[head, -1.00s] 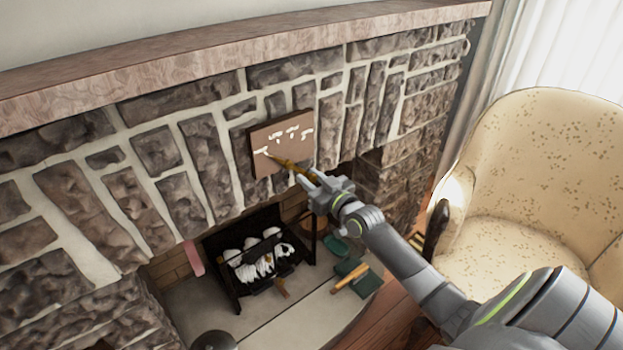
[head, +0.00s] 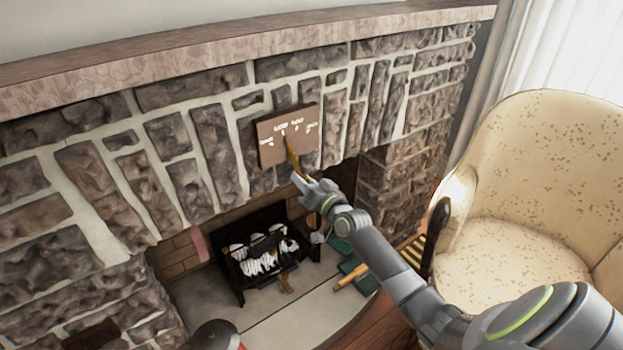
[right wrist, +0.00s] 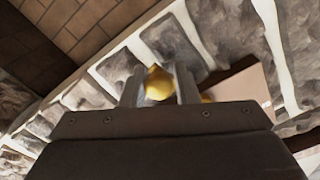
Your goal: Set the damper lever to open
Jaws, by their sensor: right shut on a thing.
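The brown damper plate (head: 270,152) is fixed to the stone fireplace front, with small white markings across its upper part that are too blurred to read surely. The brass damper lever (head: 291,150) lies over the plate and points almost straight up at the middle markings. My right gripper (head: 299,178) is shut on the lever's lower end, below the plate. In the right wrist view the lever's rounded golden end (right wrist: 159,84) sits between the two fingers, and a corner of the plate (right wrist: 246,88) shows at the right. My left gripper is not in view.
A stone mantel (head: 200,65) runs above the plate. Below is the firebox with a black grate (head: 240,292) holding pale logs. A green object (head: 356,285) lies on the hearth at right. A cream armchair (head: 520,190) stands to the right of my right arm.

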